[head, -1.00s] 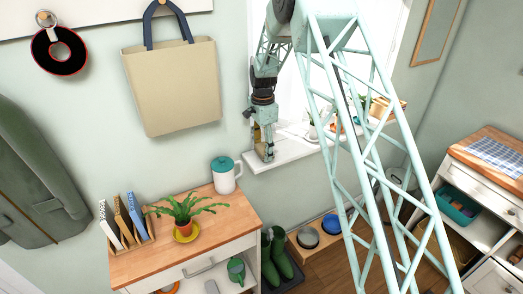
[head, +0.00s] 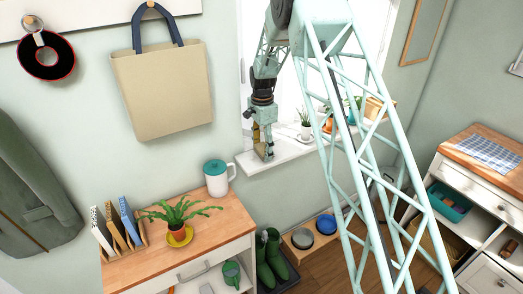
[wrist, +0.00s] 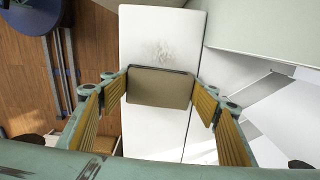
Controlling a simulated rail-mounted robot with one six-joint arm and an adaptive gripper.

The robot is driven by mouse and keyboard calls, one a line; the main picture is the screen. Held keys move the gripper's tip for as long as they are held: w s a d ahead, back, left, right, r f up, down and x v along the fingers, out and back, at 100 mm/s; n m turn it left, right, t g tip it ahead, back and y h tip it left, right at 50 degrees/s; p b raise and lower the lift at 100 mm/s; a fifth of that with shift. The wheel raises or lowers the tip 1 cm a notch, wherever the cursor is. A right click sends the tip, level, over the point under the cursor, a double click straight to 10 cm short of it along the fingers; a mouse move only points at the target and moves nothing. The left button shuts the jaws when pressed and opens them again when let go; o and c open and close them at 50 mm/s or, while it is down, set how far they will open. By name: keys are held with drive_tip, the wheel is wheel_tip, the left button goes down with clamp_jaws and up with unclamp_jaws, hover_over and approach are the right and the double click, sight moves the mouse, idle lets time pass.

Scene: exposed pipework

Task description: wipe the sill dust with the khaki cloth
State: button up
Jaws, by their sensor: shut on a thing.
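My gripper (head: 264,153) is low over the left part of the white sill (head: 288,158) in the head view. In the wrist view my gripper (wrist: 160,95) has its fingers on both sides of the khaki cloth (wrist: 160,88), a flat folded pad, and is shut on it. The sill (wrist: 137,35) runs lengthwise under the cloth. The sill dust (wrist: 160,51) is a faint grey smudge just above the cloth in the wrist view, apart from its upper edge. I cannot tell whether the cloth touches the sill.
A small potted plant (head: 305,128) and other pots stand farther right on the sill, partly behind my arm. A teal-lidded white mug (head: 218,178) and a fern (head: 178,213) stand on the cabinet (head: 215,225) below left. A tote bag (head: 163,90) hangs on the wall.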

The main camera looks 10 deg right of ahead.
drive_tip(key=shift+d, duration=0.1)
drive_tip(key=shift+w+d+f, duration=0.1)
drive_tip(key=shift+w+d, duration=0.25)
drive_tip(key=shift+d, duration=0.5)
drive_tip(key=shift+w+d+f, duration=0.1)
drive_tip(key=shift+w+d, duration=0.2)
drive_tip(key=shift+d, duration=0.5)
drive_tip(key=shift+r, duration=0.2)
drive_tip(key=shift+r+p, duration=1)
drive_tip(key=shift+r, duration=1.85)
drive_tip(key=shift+r+p, duration=0.55)
drive_tip(key=shift+r, duration=0.95)
drive_tip(key=shift+f, duration=0.2)
drive_tip(key=shift+f+b, duration=1.55)
drive_tip(key=shift+f, duration=1.8)
drive_tip(key=shift+f+b, duration=0.45)
drive_tip(key=shift+f, duration=0.55)
